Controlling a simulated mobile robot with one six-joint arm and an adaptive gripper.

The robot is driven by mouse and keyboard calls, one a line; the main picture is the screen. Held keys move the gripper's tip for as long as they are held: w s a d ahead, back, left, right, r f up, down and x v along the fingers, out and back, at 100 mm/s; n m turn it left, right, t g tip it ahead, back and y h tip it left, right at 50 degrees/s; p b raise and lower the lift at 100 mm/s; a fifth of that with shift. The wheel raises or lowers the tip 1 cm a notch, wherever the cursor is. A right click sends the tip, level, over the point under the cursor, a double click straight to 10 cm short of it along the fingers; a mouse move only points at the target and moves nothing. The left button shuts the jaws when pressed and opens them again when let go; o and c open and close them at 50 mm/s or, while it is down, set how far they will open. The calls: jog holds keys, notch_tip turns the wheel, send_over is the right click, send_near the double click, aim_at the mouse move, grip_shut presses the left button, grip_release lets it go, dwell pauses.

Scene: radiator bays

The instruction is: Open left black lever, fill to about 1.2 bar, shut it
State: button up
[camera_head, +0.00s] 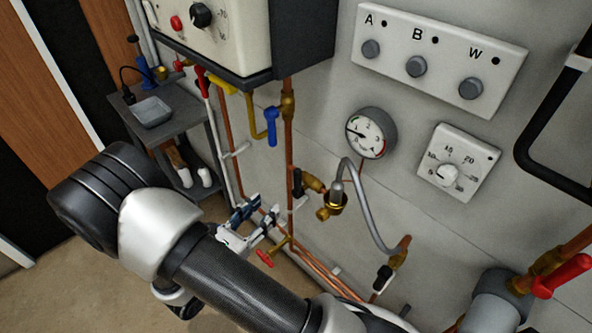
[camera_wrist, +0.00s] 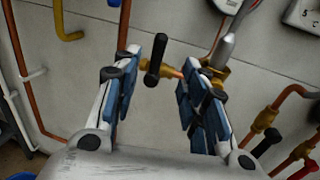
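The left black lever (camera_head: 298,183) stands upright on a brass valve (camera_head: 314,184), crosswise to its short pipe. In the wrist view the lever (camera_wrist: 154,58) shows between and beyond my fingertips, apart from them. My gripper (camera_head: 250,222) is open and empty, below and left of the lever; its blue-padded fingers (camera_wrist: 160,75) are spread wide. The round pressure gauge (camera_head: 370,133) hangs above right; its needle points left into the low part of the dial, too small to read exactly. A grey hose (camera_head: 365,213) runs from the valve to the right black lever (camera_head: 383,277).
A blue lever (camera_head: 271,127) hangs above on a copper pipe. A red-handled tap (camera_head: 265,258) sits just below my gripper. Large grey fittings with a red handle (camera_head: 563,277) stand at right. A grey cart (camera_head: 185,122) with a tray is at back left.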

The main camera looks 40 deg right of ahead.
aim_at(295, 176)
jog(key=b+x, duration=0.1)
jog(key=x, duration=1.4)
jog(key=shift+w+d, duration=0.15)
jog(key=shift+d, duration=0.2)
grip_shut()
